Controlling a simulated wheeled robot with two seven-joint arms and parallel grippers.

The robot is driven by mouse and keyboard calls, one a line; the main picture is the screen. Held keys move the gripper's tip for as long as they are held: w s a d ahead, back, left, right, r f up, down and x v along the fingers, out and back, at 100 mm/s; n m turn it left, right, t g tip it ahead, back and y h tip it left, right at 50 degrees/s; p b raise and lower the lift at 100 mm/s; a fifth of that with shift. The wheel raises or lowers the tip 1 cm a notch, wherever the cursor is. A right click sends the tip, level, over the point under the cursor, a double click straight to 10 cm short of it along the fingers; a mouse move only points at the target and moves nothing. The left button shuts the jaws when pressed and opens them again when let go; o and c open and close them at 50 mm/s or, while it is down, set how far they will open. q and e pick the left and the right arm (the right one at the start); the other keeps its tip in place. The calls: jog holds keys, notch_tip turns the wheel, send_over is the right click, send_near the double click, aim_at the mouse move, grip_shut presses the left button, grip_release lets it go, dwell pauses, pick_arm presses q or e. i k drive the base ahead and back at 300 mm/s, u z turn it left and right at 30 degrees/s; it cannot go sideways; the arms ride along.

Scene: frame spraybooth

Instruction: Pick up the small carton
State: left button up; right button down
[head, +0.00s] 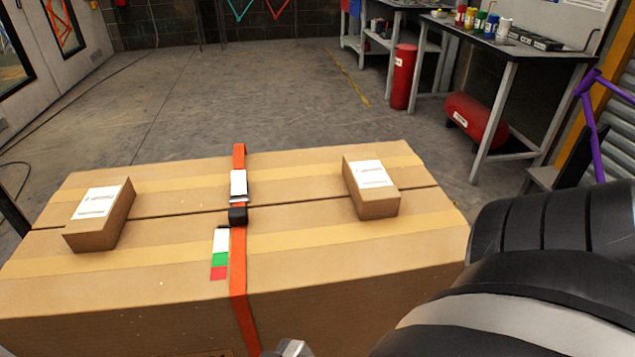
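Two small cartons lie on top of a large taped box (160,292). The left small carton (100,215) is slightly turned and has a white label on top. The right small carton (372,187) also has a white label and sits near the box's right end. Both rest apart from each other, with nothing touching them from above. My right arm fills the lower right corner. A small grey metal piece at the bottom edge may be part of my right gripper (293,349); its fingers are not clear. My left gripper is not in view.
An orange strap (240,270) with a black buckle (237,215) crosses the large box between the cartons. Behind it is open concrete floor (230,95). A workbench (520,47) with cans, a red cylinder (402,77) and a red tank (475,120) stand at the right.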

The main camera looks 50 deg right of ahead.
aim_at(374, 196)
jog(key=u, duration=1.75)
jog(key=k, duration=1.65)
jog(key=z, duration=1.45)
